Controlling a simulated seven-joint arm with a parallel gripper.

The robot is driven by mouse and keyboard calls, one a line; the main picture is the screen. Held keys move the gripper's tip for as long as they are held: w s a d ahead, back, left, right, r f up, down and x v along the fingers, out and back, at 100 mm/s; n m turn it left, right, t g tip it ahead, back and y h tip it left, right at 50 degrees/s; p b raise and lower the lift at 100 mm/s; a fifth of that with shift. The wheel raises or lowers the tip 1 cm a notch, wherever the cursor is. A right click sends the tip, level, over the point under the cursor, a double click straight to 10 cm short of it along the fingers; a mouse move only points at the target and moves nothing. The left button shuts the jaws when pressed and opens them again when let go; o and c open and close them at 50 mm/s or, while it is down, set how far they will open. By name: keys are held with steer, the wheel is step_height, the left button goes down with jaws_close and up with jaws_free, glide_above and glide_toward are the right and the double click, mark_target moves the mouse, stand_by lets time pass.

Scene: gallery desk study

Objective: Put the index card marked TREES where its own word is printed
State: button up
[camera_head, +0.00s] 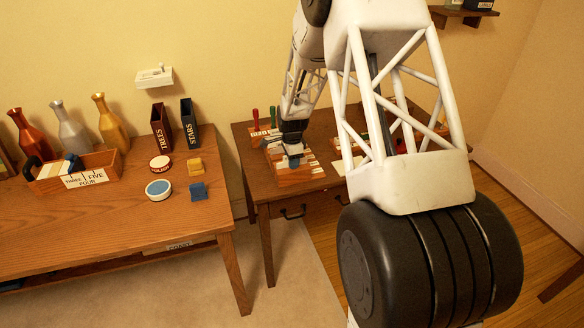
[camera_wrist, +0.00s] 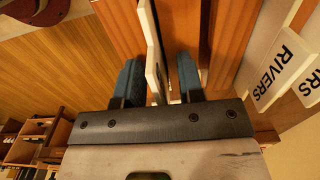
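My gripper (camera_head: 293,160) is low over the wooden card holder (camera_head: 293,179) on the right desk. In the wrist view its two blue fingers (camera_wrist: 160,88) stand on either side of a white card (camera_wrist: 152,50), seen edge-on. A gap shows between the card and the right finger, and the left finger is close to the card. The card's word is hidden, so I cannot tell if it is TREES. A dark red upright box (camera_head: 161,130) with TREES printed on it stands on the left table.
A dark box marked STARS (camera_head: 189,124) stands right beside the TREES box. A card marked RIVERS (camera_wrist: 278,66) is right of my gripper. The left table also holds vases (camera_head: 110,122), a wooden tray (camera_head: 107,165), round tins (camera_head: 158,189) and small blocks (camera_head: 195,166).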

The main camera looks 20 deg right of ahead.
jaws_close()
steer(key=shift+r, duration=0.1)
steer(key=shift+r, duration=4.9)
